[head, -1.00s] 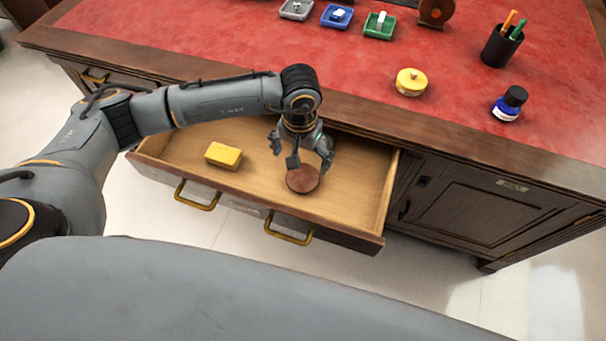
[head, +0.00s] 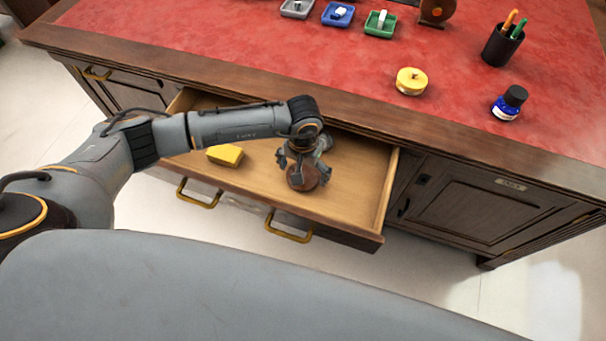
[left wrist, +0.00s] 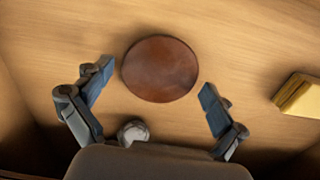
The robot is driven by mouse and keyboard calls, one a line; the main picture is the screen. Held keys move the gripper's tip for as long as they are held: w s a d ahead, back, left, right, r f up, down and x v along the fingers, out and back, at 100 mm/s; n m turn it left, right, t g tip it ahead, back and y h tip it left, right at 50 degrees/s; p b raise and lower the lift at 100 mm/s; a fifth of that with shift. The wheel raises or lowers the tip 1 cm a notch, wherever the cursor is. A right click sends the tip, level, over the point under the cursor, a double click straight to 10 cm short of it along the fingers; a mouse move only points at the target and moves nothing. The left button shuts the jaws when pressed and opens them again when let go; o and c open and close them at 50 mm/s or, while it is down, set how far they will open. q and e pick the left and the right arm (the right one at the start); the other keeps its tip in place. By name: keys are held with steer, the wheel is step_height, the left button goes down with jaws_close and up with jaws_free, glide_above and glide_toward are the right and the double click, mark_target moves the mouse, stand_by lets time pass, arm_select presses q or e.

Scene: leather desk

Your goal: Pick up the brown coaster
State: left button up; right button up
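The brown coaster (head: 303,178) is a round, reddish-brown disc lying in the open wooden drawer (head: 352,190). My left gripper (head: 302,168) is down inside the drawer at the coaster, partly covering it in the head view. In the left wrist view the coaster (left wrist: 160,69) lies flat on the drawer floor, just ahead of the fingertips. The two fingers of my left gripper (left wrist: 154,88) are spread apart, one toward each side of the coaster, with nothing between them gripped. My right gripper is in neither view.
A yellow block (head: 225,155) lies in the drawer left of the coaster; it also shows in the wrist view (left wrist: 300,95). The drawer walls surround the gripper. On the red desktop stand a yellow round tin (head: 411,82), an ink bottle (head: 509,104) and a pen cup (head: 502,46).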

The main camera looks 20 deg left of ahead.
arm_select(q)
steer(key=c, duration=0.8)
steer(key=shift+o, duration=0.2)
